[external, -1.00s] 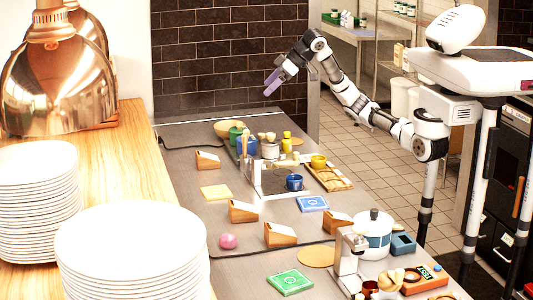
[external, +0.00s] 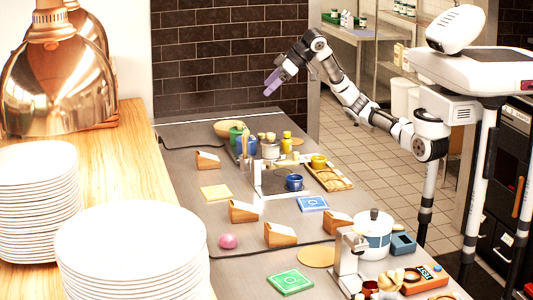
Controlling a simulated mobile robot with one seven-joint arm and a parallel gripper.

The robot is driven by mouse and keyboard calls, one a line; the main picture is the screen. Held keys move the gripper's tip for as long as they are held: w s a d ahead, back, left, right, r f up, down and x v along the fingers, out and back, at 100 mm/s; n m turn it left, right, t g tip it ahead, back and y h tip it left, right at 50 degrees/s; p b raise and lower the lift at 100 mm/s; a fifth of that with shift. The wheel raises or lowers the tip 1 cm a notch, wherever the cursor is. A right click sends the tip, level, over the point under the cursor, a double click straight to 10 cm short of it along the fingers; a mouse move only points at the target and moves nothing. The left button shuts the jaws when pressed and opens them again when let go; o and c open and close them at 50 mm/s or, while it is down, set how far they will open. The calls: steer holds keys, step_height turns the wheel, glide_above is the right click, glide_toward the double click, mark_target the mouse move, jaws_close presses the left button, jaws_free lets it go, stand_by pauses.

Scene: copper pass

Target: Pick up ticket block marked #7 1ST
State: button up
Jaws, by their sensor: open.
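Several wooden wedge blocks with pale faces stand on the grey counter: one at the far left (external: 208,160), one in the middle (external: 243,212), one nearer (external: 280,235) and one to the right (external: 337,223). Their markings are too small to read, so I cannot tell which is #7 1ST. My gripper (external: 271,84) with lavender fingers is open and empty, raised above the far end of the counter, well apart from all the blocks.
A metal stand with a blue cup (external: 294,183), a wooden tray (external: 330,176), and a white-and-blue pot (external: 374,236) crowd the counter. A pink ball (external: 228,241), blue card (external: 312,203) and green card (external: 290,281) lie among the blocks. Plate stacks (external: 130,250) stand left.

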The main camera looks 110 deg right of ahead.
steer(key=c, duration=0.5)
steer(key=n+g+y+p, duration=0.1)
steer(key=n+g+y, duration=0.1)
steer(key=n+g, duration=0.15)
glide_toward(242, 206)
steer(key=shift+m, duration=0.35)
steer(key=p+x, duration=0.2)
steer(key=x, duration=0.2)
steer(key=shift+w, duration=0.2)
steer(key=shift+p+x, duration=0.95)
steer(key=shift+x, duration=2)
